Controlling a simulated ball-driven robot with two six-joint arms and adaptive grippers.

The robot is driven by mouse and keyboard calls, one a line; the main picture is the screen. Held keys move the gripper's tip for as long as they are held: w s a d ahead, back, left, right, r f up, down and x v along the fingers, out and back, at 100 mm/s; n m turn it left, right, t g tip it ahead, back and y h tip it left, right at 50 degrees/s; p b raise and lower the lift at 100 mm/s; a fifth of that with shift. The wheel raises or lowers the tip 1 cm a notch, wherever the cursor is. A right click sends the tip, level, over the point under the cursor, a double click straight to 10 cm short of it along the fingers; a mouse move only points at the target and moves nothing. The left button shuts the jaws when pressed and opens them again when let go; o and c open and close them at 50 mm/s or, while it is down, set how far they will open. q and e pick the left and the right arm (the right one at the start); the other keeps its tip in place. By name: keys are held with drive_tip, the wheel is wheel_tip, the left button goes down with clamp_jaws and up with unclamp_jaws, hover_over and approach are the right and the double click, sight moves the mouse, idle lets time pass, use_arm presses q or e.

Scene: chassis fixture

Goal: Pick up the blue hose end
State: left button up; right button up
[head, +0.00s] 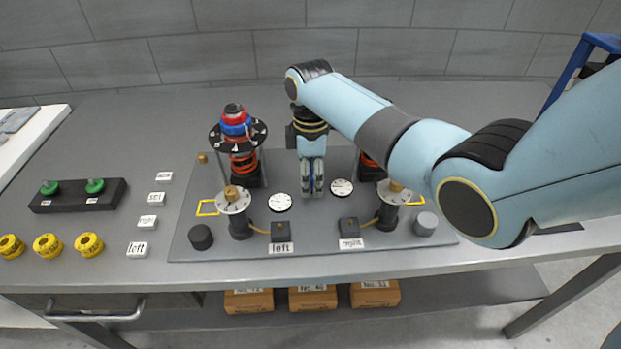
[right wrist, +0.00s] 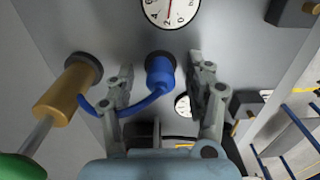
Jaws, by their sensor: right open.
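The blue hose end (right wrist: 160,74) shows in the right wrist view as a short blue cylinder at a dark round port on a grey surface. A thin blue hose (right wrist: 135,109) curves from it to the left. My right gripper (right wrist: 162,66) is open, with one finger on each side of the hose end and visible gaps to both. In the head view my right gripper (head: 312,190) points down at the middle of the fixture plate (head: 330,215), and I cannot make out the hose end there. My left gripper is not in view.
A brass fitting (right wrist: 66,94) stands close left of the gripper in the wrist view, and a gauge (right wrist: 170,10) lies beyond. In the head view a red-and-blue-topped post (head: 235,122) stands left of my gripper. Yellow knobs (head: 48,245) sit at the table's left.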

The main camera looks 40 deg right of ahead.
drive_tip(key=shift+c, duration=0.5)
clamp_jaws()
drive_tip(key=shift+r, duration=0.15)
